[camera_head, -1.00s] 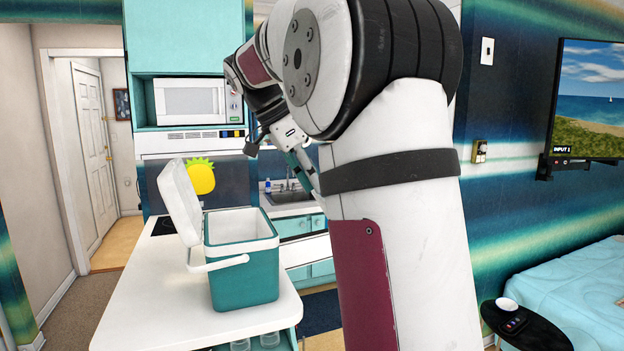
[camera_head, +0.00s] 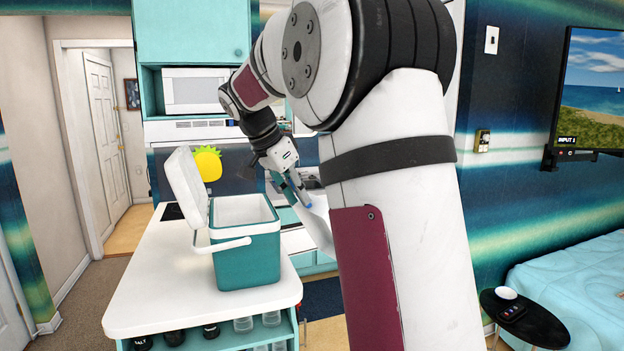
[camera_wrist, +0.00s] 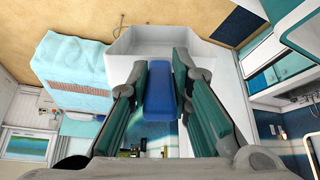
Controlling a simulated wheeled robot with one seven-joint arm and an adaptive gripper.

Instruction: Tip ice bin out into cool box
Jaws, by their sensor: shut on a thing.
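The teal cool box (camera_head: 248,262) stands upright on the white counter. Its white lid (camera_head: 184,185) is open, leaning up at the left, and its white handle hangs down in front. My gripper (camera_head: 297,190) is to the right of the cool box, above and beyond its right rim. It is shut on the blue grip (camera_wrist: 158,88) of the white ice bin (camera_head: 318,222). The ice bin (camera_wrist: 125,45) also shows beyond my fingers in the wrist view. My arm hides part of it in the head view. I cannot see what is inside the bin.
The white counter (camera_head: 150,285) has bare room left of and in front of the cool box. Cups and dark items sit on the shelf below. A microwave (camera_head: 195,90) is behind. A bed (camera_head: 580,275) and small black table (camera_head: 530,325) are at the right.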

